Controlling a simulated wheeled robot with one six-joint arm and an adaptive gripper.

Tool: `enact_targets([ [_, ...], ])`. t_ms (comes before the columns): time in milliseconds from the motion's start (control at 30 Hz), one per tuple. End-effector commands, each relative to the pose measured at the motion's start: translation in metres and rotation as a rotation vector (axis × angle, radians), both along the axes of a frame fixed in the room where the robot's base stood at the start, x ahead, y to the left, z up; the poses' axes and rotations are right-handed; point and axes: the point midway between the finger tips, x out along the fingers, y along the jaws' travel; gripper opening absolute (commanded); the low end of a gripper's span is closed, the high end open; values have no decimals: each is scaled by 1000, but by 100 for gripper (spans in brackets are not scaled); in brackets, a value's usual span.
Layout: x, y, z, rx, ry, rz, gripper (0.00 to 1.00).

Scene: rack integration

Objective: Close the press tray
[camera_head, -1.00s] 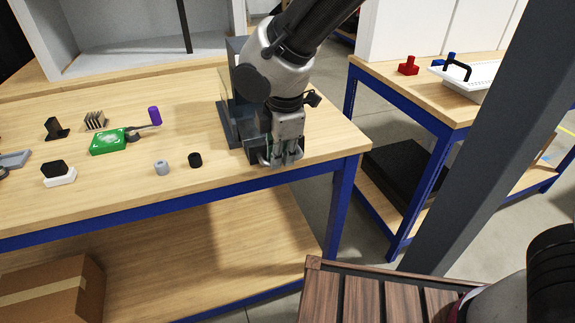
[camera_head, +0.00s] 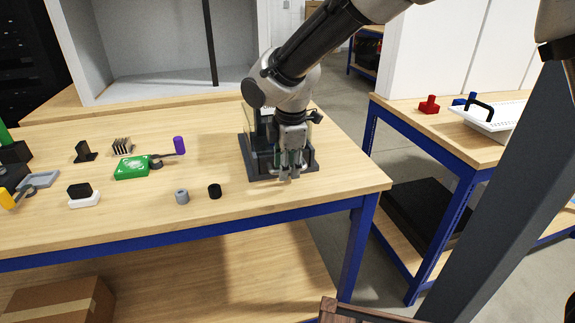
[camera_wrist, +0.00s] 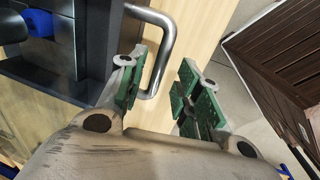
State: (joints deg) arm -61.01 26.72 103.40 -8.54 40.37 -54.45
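The dark grey press (camera_head: 252,160) stands near the right end of the wooden bench. My arm hides much of it, and the tray's exact position in it is hard to tell in the head view. In the wrist view the dark press and tray front (camera_wrist: 93,45) are at upper left. A silver U-shaped handle (camera_wrist: 168,45) sticks out from it, its bend beside the left finger and reaching between the fingers. My gripper (camera_head: 289,177) points down at the press front. Its green-padded fingers (camera_wrist: 160,97) are apart, and no grip on the handle shows.
Left of the press lie a black ring (camera_head: 215,191), a grey ring (camera_head: 182,197), a green block (camera_head: 131,168) and a purple-handled tool (camera_head: 179,146). The bench's front edge is close to my gripper. A second bench (camera_head: 455,140) stands at right, behind a grey post (camera_head: 500,190).

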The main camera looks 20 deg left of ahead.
Motion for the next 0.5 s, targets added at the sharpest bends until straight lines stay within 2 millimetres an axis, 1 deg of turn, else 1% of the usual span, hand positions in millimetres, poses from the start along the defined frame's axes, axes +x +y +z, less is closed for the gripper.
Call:
enact_targets([
  [167, 0, 0, 0, 0, 0, 0, 34],
  [267, -1, 0, 4, 2, -1, 0, 34],
  [367, -3, -1, 17, 3, -2, 0, 34],
  [500, -8, -4, 46, 5, -2, 1, 34],
])
